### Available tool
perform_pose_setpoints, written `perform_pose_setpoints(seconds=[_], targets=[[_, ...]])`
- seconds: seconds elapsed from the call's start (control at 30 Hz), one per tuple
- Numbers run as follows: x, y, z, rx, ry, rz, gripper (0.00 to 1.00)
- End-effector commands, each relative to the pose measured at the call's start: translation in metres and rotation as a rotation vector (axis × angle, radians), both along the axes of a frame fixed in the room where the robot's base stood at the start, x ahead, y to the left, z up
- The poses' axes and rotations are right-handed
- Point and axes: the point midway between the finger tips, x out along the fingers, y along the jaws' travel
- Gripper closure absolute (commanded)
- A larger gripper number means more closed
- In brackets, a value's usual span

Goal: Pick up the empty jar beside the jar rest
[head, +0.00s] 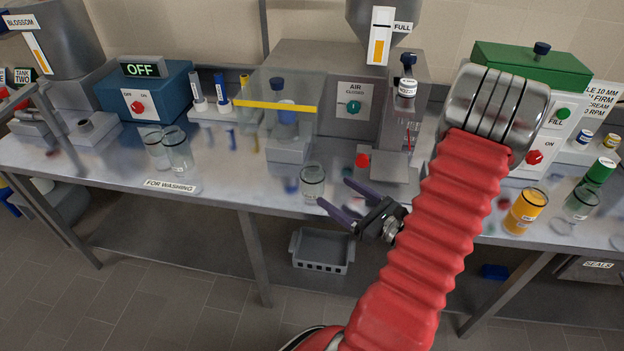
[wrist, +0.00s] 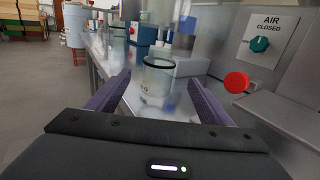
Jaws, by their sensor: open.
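An empty clear glass jar (head: 312,183) with a dark rim stands upright near the front edge of the steel bench. In the wrist view the jar (wrist: 158,78) shows ahead, framed between my two purple fingers. My gripper (head: 334,191) is open and empty, its fingertips close to the jar on its right side; I cannot tell whether they touch it. A grey block under the clear guard (head: 288,150) is behind and left of the jar, and a grey base under the nozzle (head: 390,170) is to its right; I cannot tell which is the jar rest.
A red knob (head: 362,160) is just right of the jar and shows large in the wrist view (wrist: 237,82). Two clear jars (head: 178,152) stand left by the "FOR WASHING" label (head: 172,186). An orange-filled jar (head: 525,212) stands right. A grey crate (head: 322,252) is below the bench.

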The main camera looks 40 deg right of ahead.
Motion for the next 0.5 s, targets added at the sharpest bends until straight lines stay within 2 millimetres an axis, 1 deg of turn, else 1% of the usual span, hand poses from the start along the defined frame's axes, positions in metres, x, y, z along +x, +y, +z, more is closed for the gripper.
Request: perform_pose_setpoints(seconds=[0.13,0.23,0.5], targets=[[0.003,0.001,0.000,-0.001,0.000,0.005,0.26],[0.009,0.002,0.000,-0.001,0.001,0.008,0.26],[0.038,0.005,0.000,-0.001,0.001,0.011,0.26]])
